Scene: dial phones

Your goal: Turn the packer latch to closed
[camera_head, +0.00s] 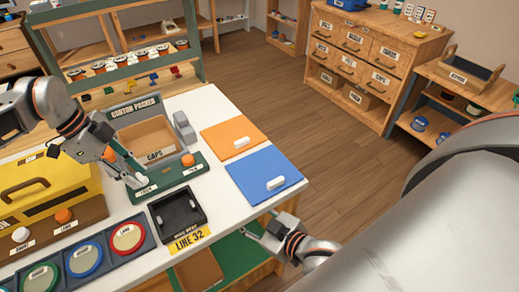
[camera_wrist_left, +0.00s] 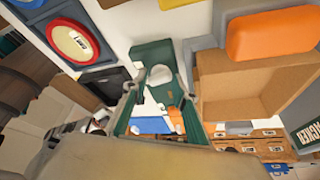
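The carton packer (camera_head: 136,108) stands on the white table, with an open cardboard carton marked CAPS in it. Its green base (camera_head: 172,181) carries a white knob (camera_head: 135,181) at the front left, which I take for the latch, and an orange knob (camera_head: 188,160) at the right. My left gripper (camera_head: 124,163) is just above the white knob, pointing down at it. In the left wrist view the white knob (camera_wrist_left: 159,75) shows beyond the spread fingers; contact cannot be told. My right gripper (camera_head: 268,232) looks open and empty beside the table's front right edge.
A yellow case (camera_head: 45,185) stands close left of the packer. A black tray (camera_head: 177,214) and several coloured round dials (camera_head: 85,259) lie in front. Orange (camera_head: 232,138) and blue (camera_head: 262,172) mats lie to the right. Drawers and shelves stand across the floor.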

